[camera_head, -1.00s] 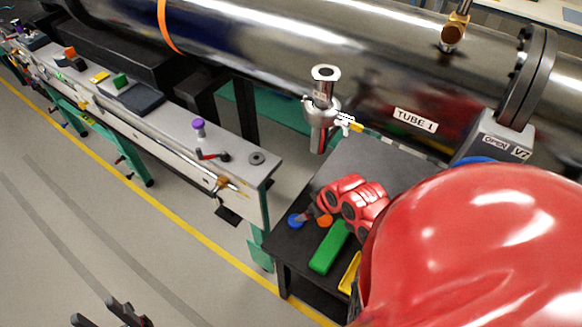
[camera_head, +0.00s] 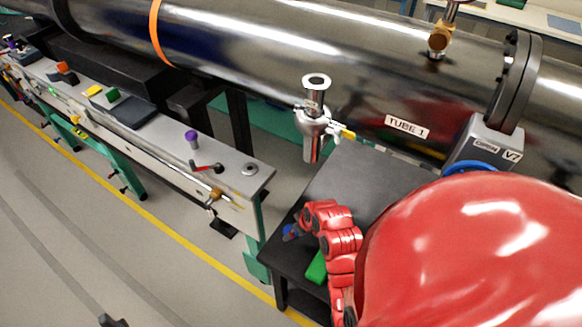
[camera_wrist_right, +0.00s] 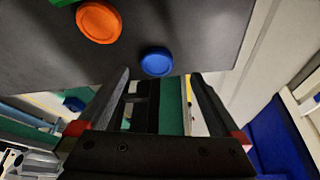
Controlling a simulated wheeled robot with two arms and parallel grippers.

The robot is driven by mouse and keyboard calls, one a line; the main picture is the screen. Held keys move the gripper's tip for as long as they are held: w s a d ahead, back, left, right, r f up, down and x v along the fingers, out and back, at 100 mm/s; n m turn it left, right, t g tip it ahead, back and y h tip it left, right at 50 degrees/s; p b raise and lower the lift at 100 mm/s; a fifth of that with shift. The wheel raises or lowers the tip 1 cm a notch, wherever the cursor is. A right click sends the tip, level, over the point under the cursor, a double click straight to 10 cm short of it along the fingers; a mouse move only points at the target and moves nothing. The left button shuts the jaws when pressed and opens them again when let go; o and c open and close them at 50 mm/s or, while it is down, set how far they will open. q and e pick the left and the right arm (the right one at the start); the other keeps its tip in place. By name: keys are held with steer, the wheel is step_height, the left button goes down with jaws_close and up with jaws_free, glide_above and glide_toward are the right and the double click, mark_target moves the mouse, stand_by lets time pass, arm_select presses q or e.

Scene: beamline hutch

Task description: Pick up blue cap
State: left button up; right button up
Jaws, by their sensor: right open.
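The blue cap (camera_wrist_right: 157,61) lies on the dark table top (camera_wrist_right: 190,30) near its edge. In the head view the blue cap (camera_head: 288,231) shows in part beside my right arm's end. My right gripper (camera_wrist_right: 158,76) is open and empty. In the wrist view its two fingertips sit on either side of and just below the cap; I cannot tell whether they touch the table. In the head view the right fingers are mostly hidden by the red wrist. Only a dark tip of my left gripper (camera_head: 113,321) shows at the bottom left.
An orange cap (camera_wrist_right: 98,22) lies beside the blue cap, with a green block (camera_head: 316,267) near it. A steel fitting (camera_head: 314,125) stands behind the table, before the large tube (camera_head: 290,60). A long bench (camera_head: 160,135) with small parts runs left.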

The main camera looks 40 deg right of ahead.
steer(key=shift+w+f, duration=0.15)
steer(key=shift+f, duration=0.2)
steer(key=shift+w+f+p, duration=0.15)
steer(key=shift+w+p, duration=0.15)
steer(key=shift+p, duration=0.25)
steer(key=x, duration=0.1)
steer(key=p+x, duration=0.1)
steer(key=shift+w+d+f+p, duration=0.15)
steer(key=shift+w+f+p, duration=0.1)
steer(key=shift+w+p, duration=0.1)
steer(key=shift+x, duration=0.85)
steer(key=shift+c, duration=0.2)
steer(key=c, duration=1.3)
steer(key=shift+r, duration=0.15)
